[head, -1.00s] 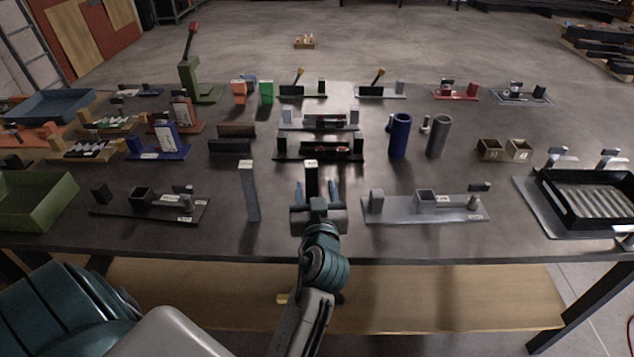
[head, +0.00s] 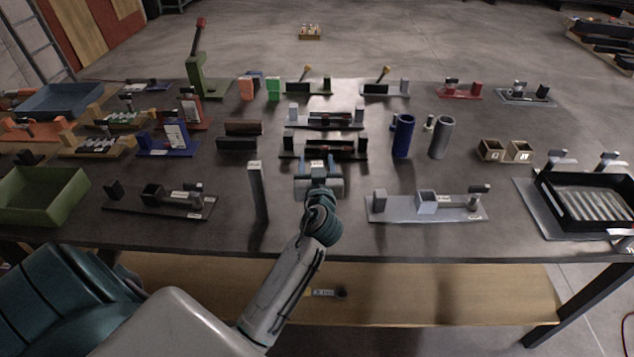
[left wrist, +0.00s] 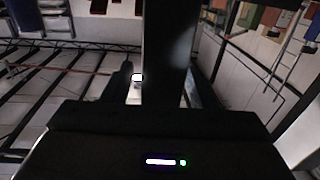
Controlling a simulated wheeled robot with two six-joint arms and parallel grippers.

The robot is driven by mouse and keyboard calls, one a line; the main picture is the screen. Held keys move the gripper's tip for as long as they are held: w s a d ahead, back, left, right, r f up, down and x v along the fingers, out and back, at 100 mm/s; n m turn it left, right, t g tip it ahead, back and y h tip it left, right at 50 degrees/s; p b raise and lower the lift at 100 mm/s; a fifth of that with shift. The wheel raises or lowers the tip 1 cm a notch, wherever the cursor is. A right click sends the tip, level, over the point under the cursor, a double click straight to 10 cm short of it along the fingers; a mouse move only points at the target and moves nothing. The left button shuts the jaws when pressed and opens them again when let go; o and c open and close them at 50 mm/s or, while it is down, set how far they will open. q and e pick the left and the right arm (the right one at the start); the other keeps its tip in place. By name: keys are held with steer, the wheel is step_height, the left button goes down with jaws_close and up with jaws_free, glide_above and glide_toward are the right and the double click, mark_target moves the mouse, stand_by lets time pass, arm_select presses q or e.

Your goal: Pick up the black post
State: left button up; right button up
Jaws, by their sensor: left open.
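The black post (left wrist: 168,50) shows in the left wrist view as a broad dark upright bar between my two fingers. In the head view my left gripper (head: 320,166) covers where it stands, so I cannot make out its outline there. My left gripper is open, at the front middle of the table, with a finger on each side of the post. I cannot tell whether either finger touches it. My right gripper is not in view.
A black fixture (head: 290,154) lies close behind my gripper. A light grey fixture (head: 400,210) is to the right and a dark fixture (head: 130,205) to the left. A blue cylinder (head: 403,136) and a grey cylinder (head: 441,137) stand at back right.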

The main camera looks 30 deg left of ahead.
arm_select(q)
steer(key=shift+c, duration=1.3)
jaws_close()
steer(key=shift+r, duration=0.15)
